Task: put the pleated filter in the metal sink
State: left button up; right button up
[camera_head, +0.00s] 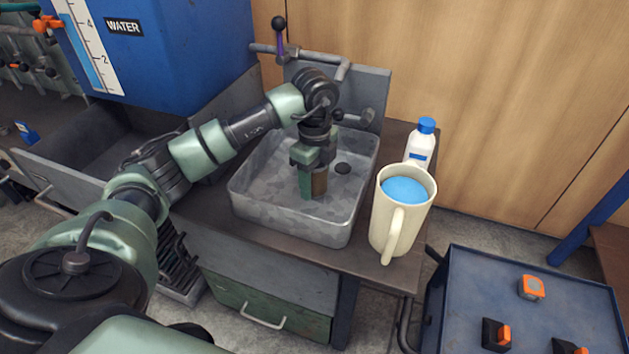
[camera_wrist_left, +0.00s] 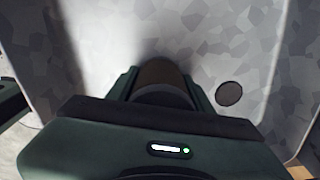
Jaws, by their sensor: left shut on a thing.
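My left gripper (camera_head: 312,186) reaches down into the metal sink (camera_head: 270,216) and is shut on the pleated filter (camera_head: 320,182). The filter shows as a small brown piece between the fingers, low in the basin; I cannot tell whether it touches the bottom. In the left wrist view the filter (camera_wrist_left: 160,73) is a dark brown round shape between the fingertips, mostly hidden by the gripper. The grey mottled sink floor (camera_wrist_left: 235,45) lies below it, with the dark round drain (camera_wrist_left: 229,94) to the right. My right gripper is not in view.
A cream mug (camera_head: 392,217) with blue liquid and a white bottle (camera_head: 421,143) with a blue cap stand right of the sink. A tap (camera_head: 345,68) rises behind it. A blue water tank (camera_head: 165,50) stands at the back left. A blue table (camera_head: 530,300) with orange switches is at the lower right.

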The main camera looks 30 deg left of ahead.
pick_arm(q)
jog(key=o, duration=1.5)
jog(key=shift+f, duration=0.15)
jog(key=shift+c, duration=0.2)
jog(key=shift+r, duration=0.55)
notch_tip(320, 180, up, 3)
jog(key=shift+r+p, duration=0.1)
jog(key=shift+p, duration=0.4)
notch_tip(320, 180, up, 8)
jog(key=shift+f+p, duration=0.25)
jog(key=shift+p, duration=0.55)
jog(key=shift+r, duration=0.3)
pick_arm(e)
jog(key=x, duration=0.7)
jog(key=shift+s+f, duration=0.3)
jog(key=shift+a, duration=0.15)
